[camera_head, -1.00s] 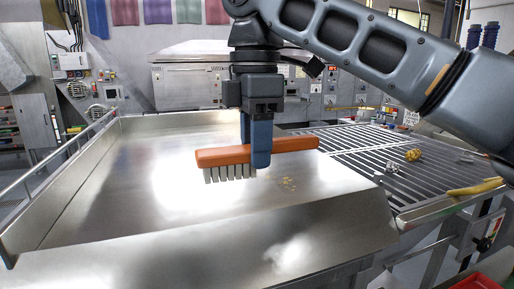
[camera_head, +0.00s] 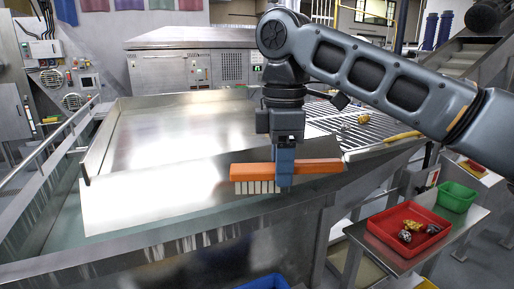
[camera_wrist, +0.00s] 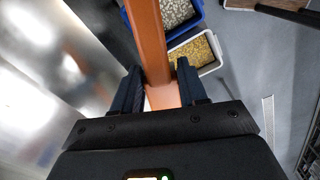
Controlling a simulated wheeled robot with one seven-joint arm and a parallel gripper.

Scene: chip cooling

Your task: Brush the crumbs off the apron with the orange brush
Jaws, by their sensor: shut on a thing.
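The orange brush (camera_head: 250,172) is held level across my gripper, with pale bristles pointing down. My gripper (camera_head: 285,180) is shut on its handle, and in the wrist view the fingers (camera_wrist: 158,92) sit on both sides of the orange handle (camera_wrist: 147,40). The brush is over the right part of the front edge of the shiny metal apron (camera_head: 140,195). I cannot tell whether the bristles touch the metal. I can make out no crumbs on the apron; the part behind the brush is hidden.
A slatted grill (camera_head: 365,132) holds yellow pieces at the right. A red tray (camera_head: 385,240) with small items and a green tray (camera_head: 457,190) stand on a lower side table. Below the edge, the wrist view shows a blue bin (camera_wrist: 187,36) and a white bin (camera_wrist: 210,71) of yellow bits.

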